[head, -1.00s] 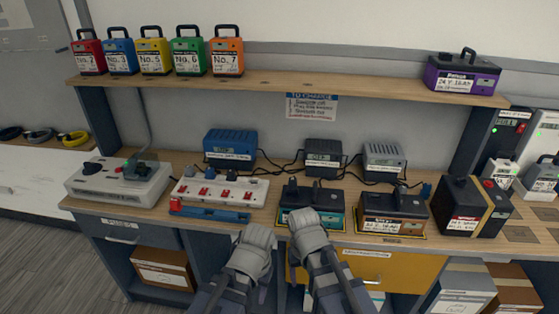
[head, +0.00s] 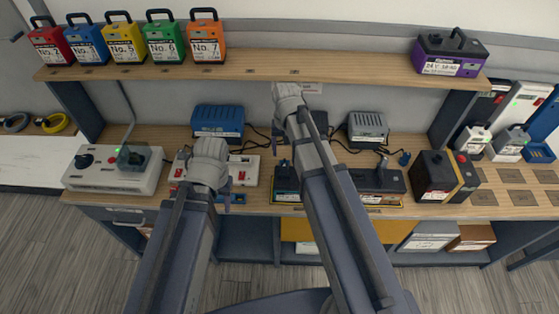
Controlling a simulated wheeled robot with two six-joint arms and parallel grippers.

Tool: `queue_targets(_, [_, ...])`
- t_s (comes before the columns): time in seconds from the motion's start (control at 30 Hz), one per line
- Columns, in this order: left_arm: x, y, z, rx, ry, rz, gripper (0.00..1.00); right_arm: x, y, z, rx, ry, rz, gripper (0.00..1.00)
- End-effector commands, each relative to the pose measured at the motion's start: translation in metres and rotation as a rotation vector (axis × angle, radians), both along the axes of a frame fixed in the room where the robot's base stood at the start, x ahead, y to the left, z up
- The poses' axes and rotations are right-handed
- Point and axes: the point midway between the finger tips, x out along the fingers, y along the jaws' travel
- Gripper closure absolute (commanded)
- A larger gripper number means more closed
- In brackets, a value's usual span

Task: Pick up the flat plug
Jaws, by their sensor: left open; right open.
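I cannot tell which plug is the flat one. A small dark plug (head: 404,158) stands on the bench behind the right-hand battery, beside the grey charger. A white socket strip (head: 240,172) with red switches lies left of the middle, partly hidden by my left gripper (head: 210,149). That gripper is open and appears in front of the strip, with nothing seen in it. My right gripper (head: 287,92) is open and raised, showing near the shelf edge, with nothing seen in it. My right arm hides the middle charger and part of the batteries.
A tester box (head: 110,172) stands at the left of the bench. A blue charger (head: 218,122) and a grey charger (head: 367,128) stand at the back. A black battery (head: 446,177) stands at right. The shelf (head: 330,72) overhangs, bearing several coloured batteries and a purple one (head: 451,53).

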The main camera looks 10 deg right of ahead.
Motion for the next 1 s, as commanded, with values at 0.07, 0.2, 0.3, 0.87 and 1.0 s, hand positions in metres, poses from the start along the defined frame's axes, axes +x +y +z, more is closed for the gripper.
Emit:
queue_targets(0.07, [0.000,0.000,-0.002,0.000,0.000,0.000,0.52,0.000,0.000,-0.002,0.000,0.000,0.000,0.32])
queue_targets(0.2, [0.000,0.000,-0.011,0.000,0.000,0.000,0.52,0.000,0.000,-0.011,0.000,0.000,0.001,0.32])
queue_targets(0.3, [0.000,0.000,-0.021,0.000,0.000,0.001,0.52,-0.001,0.001,-0.021,0.000,0.000,0.001,0.32])
queue_targets(0.87, [0.000,0.000,-0.049,0.000,0.000,0.002,0.52,-0.005,0.003,-0.048,0.000,0.000,0.002,0.32])
queue_targets(1.0, [0.000,0.000,-0.067,0.000,0.000,0.002,0.52,-0.008,0.004,-0.067,0.000,0.000,0.002,0.32])
